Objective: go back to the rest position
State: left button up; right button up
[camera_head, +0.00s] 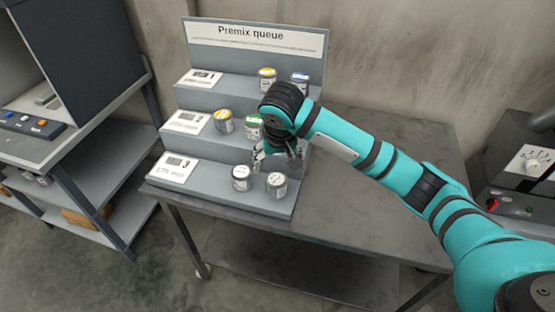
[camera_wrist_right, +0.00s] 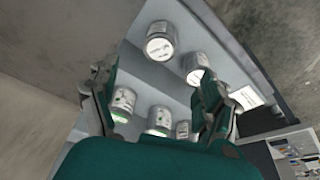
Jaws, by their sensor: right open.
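My right gripper (camera_head: 277,157) is in front of the stepped rack marked "Premix queue" (camera_head: 230,181), at its right side, above the lowest step. It also shows in the right wrist view (camera_wrist_right: 158,95), with its fingers spread and nothing between them touching. Two white-topped jars, one at left (camera_head: 241,178) and one at right (camera_head: 276,185), stand on the lowest step, just below the gripper. My left gripper is not in view.
The grey table (camera_head: 370,205) is bare to the right. A control box (camera_head: 525,160) stands far right, a shelved bench (camera_head: 110,185) left.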

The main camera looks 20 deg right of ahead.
jog(key=shift+f, duration=0.1)
jog(key=s+a+f+n+y, duration=0.35)
jog(key=s+a+f, duration=0.25)
jog(key=s+f, duration=0.55)
jog(key=s+d+f+h, duration=0.1)
jog(key=s+d, duration=0.4)
jog(key=s, duration=0.4)
jog(key=s+d+f+h, duration=0.2)
jog(key=s+d, duration=0.3)
jog(key=s, duration=0.4)
notch_tip(320, 180, down, 28)
jog(key=s+g+b, duration=0.1)
jog(key=b, duration=0.1)
jog(key=s+d+f+n+g+b, duration=0.1)
jog(key=s+d+f+b, duration=0.1)
jog(key=s+f, duration=1.4)
jog(key=shift+d+f, duration=0.45)
jog(key=shift+f, duration=0.25)
